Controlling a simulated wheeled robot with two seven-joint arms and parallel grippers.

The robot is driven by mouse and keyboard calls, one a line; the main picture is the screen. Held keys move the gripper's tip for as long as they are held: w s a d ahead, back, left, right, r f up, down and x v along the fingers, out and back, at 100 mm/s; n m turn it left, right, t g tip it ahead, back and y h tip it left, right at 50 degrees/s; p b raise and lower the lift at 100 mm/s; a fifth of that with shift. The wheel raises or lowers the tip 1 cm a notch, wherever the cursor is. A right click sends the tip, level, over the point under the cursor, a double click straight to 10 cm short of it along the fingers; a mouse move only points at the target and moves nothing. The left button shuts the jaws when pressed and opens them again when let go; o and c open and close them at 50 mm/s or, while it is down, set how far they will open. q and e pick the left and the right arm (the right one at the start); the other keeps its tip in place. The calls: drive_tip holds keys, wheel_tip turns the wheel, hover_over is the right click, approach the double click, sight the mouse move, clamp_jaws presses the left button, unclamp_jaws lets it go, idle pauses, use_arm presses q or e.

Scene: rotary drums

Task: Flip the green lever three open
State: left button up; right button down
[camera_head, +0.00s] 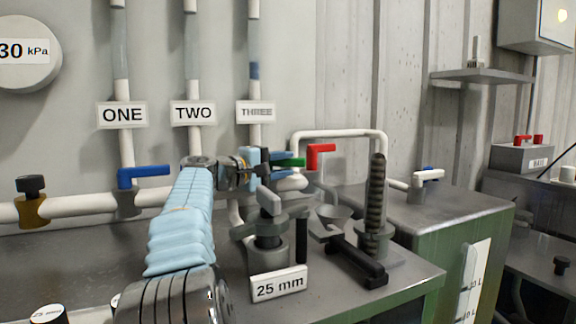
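My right gripper is out of view.
A blue lever (146,171) lies level under sign ONE (122,115). A red lever (320,153) stands just right of the green one. A grey clamp-like fixture (268,225), a "25 mm" plate (279,284) and a dark ribbed post (376,195) stand in front and to the right.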

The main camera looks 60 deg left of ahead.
use_arm(q)
drive_tip(key=s+d, duration=0.2)
drive_tip(key=s, duration=1)
drive_tip(key=shift+b, duration=0.45)
drive_tip(key=shift+d, duration=0.1)
